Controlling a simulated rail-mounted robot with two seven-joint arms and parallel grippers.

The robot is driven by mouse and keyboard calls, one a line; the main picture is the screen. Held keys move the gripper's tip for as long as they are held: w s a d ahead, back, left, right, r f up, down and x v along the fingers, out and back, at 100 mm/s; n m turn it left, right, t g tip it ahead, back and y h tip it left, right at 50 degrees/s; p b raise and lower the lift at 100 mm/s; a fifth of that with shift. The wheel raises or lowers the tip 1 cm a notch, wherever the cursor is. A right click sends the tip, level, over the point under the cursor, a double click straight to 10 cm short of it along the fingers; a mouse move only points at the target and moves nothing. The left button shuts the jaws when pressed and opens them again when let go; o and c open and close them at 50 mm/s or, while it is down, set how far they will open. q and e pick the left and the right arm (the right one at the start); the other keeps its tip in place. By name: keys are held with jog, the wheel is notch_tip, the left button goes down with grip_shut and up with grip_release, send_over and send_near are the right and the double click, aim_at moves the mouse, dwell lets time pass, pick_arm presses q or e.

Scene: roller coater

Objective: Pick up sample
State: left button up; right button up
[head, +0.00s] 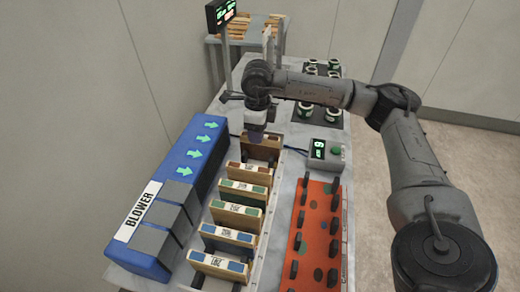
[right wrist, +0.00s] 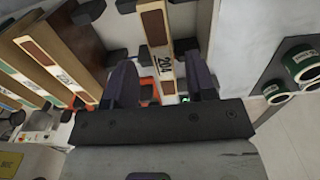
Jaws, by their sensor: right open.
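Several upright wooden sample panels with coloured patches and white labels stand in a row in the head view; one with dark red patches (head: 250,173) is near the far end. My right gripper (head: 257,130) points down over the farthest, brown panel (head: 262,152), partly covering it. In the right wrist view, a narrow sample edge (right wrist: 158,45) with brown patches and a label that seems to read 204 lies between the open fingers (right wrist: 160,82), with gaps on both sides. Another brown-patched panel (right wrist: 50,65) stands to its left. My left gripper is not in view.
A blue blower (head: 165,205) runs along the left of the row. An orange rack with dark pegs (head: 318,225) lies to the right, with a small green-display box (head: 326,152) behind it. Several white-and-green rolls (head: 305,110) stand farther back.

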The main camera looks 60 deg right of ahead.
aim_at(260, 148)
notch_tip(260, 148, down, 4)
jog(key=shift+d+f+b, duration=0.1)
jog(key=shift+d+b, duration=0.05)
jog(key=shift+b, duration=0.55)
jog(key=shift+f, duration=0.65)
jog(key=shift+c, duration=0.5)
grip_shut()
